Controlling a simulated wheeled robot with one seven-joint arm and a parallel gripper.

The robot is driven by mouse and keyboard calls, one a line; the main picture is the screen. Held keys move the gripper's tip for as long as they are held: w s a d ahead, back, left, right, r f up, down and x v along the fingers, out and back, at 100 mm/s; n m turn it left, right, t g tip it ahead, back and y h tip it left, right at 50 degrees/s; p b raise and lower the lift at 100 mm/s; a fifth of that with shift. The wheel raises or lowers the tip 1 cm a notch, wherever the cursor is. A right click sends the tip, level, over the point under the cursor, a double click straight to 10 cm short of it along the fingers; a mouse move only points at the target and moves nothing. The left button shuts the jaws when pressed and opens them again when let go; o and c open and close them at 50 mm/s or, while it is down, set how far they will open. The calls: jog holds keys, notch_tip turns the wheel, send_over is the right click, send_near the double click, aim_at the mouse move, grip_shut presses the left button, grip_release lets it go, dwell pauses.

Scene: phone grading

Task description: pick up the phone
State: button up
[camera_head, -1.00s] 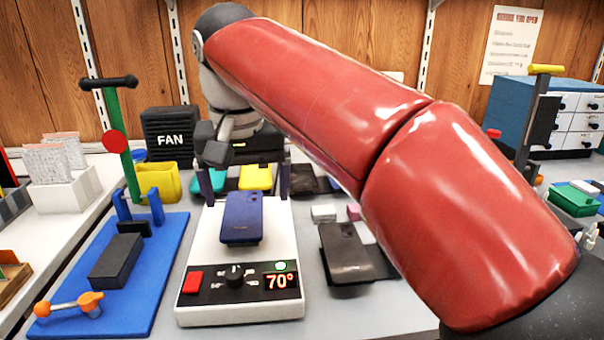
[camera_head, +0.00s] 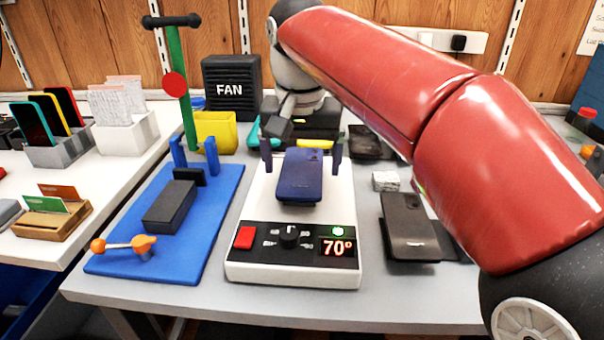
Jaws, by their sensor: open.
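A dark blue phone (camera_head: 301,180) lies face down on the white hot plate (camera_head: 259,208), whose display reads 70°. My gripper (camera_head: 302,158) is above the far half of the plate. Its two dark fingers are spread wide, one at each side of the phone's far end, with gaps between. It holds nothing. Whether the fingertips reach down to the phone's level is hard to tell. A second, dark grey phone (camera_head: 408,225) lies to the right of the plate.
A blue stand (camera_head: 208,225) with a green post and orange-knobbed lever is left of the plate. A black fan box (camera_head: 231,88) and yellow bin (camera_head: 215,132) stand behind. A white block (camera_head: 385,181) lies right. A side table with a phone rack (camera_head: 57,150) is at far left.

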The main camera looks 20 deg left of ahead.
jog(key=c, duration=1.1)
jog(key=shift+c, duration=0.2)
